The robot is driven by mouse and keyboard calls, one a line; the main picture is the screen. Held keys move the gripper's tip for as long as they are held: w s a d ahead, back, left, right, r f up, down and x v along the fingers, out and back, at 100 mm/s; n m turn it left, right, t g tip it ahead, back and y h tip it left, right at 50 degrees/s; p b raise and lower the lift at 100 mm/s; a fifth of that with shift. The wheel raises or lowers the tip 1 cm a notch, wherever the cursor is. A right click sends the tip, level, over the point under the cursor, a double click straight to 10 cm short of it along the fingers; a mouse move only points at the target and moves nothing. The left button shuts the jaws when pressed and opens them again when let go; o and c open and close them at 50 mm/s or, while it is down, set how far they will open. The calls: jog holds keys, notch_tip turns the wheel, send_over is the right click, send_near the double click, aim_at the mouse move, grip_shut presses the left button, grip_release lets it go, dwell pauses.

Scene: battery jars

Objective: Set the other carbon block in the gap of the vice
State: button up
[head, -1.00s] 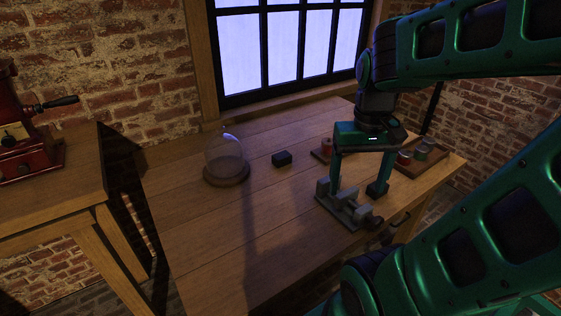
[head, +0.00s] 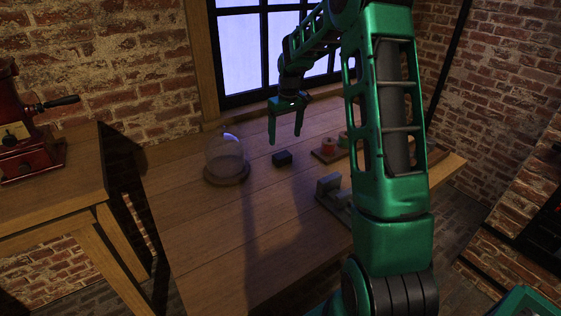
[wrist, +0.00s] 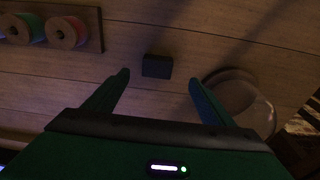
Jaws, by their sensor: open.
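A small black carbon block (head: 282,158) lies on the wooden table, right of the glass dome; it also shows in the wrist view (wrist: 157,66), beyond my fingertips and roughly between them. My gripper (head: 285,140) is open and empty above the table, above and apart from the block; its two fingers show in the wrist view (wrist: 157,76). The grey vice (head: 328,186) stands on the table nearer the front right. My arm hides part of the vice, and I cannot see its gap clearly.
A glass dome on a wooden base (head: 227,172) stands left of the block and shows in the wrist view (wrist: 240,103). A wooden tray (head: 321,155) with red and green spools (head: 328,145) is at the back right. The table's left half is mostly clear.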

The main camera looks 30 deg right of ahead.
jog(key=shift+w+f, duration=0.9)
jog(key=shift+f, duration=0.1)
send_over(282, 154)
jog(key=f, duration=0.4)
jog(key=shift+s+a+f, duration=0.15)
jog(key=shift+s+a, duration=0.15)
jog(key=shift+s, duration=0.1)
jog(key=shift+w+d+f, duration=0.15)
jog(key=shift+f, duration=1.25)
jog(key=shift+w+d+f, duration=0.15)
jog(key=shift+f, duration=1.25)
jog(key=c, duration=1.3)
jog(key=shift+c, duration=0.6)
jog(key=shift+r, duration=0.2)
